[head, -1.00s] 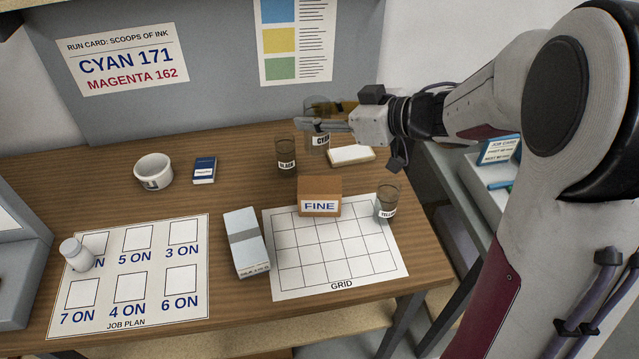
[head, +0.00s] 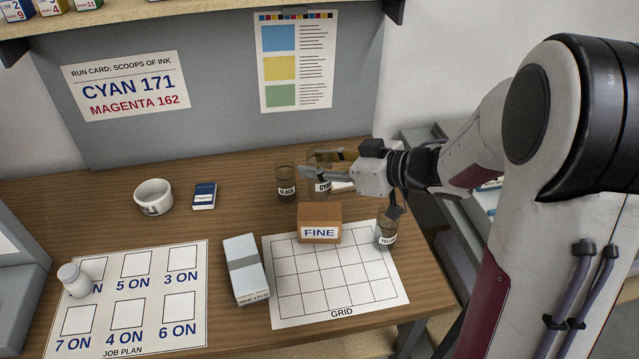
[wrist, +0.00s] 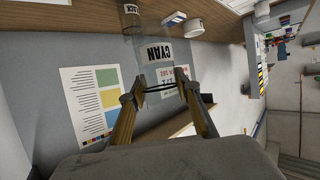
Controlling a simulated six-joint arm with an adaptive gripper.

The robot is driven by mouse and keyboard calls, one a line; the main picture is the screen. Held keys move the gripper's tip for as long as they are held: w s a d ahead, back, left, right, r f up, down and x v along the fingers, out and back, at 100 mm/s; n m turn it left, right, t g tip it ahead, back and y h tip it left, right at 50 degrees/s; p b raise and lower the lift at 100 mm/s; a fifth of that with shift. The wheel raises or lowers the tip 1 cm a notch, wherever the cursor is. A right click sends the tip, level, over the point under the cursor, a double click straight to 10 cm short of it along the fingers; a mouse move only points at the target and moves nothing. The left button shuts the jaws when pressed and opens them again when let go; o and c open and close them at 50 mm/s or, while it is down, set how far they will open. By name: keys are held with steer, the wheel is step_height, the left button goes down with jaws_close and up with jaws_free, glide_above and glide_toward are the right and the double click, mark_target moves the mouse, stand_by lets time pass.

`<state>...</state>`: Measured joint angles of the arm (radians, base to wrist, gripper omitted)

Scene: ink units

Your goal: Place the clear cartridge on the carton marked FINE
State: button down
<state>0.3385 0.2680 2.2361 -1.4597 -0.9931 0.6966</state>
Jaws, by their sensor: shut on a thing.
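The clear cartridge labelled CYAN (head: 322,187) is between the fingers of my gripper (head: 310,163), which is shut on it. In the wrist view the clear cartridge (wrist: 156,52) extends beyond the fingertips (wrist: 158,92), its label upside down in the picture. In the head view the fingers partly cover its upper part. The brown carton marked FINE (head: 319,213) stands at the back edge of the grid sheet, nearer the camera than the held cartridge. Its top looks bare. I cannot tell whether the cartridge's base clears the table.
A cartridge labelled BLACK (head: 286,186) stands just left of the held one. A cartridge labelled YELLOW (head: 387,233) stands close to the carton's right. A white-and-grey box (head: 245,270) lies left of the grid sheet (head: 345,290). A white cup (head: 153,196) is farther left.

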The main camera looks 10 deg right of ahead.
mark_target(329, 184)
steer(key=shift+f, duration=0.7)
steer(key=shift+f, duration=0.1)
steer(key=shift+f, duration=1.8)
steer(key=shift+f, duration=0.15)
steer(key=c, duration=1.5)
jaws_free()
steer(key=shift+o, duration=0.2)
steer(key=shift+v, duration=0.95)
steer(key=v, duration=1)
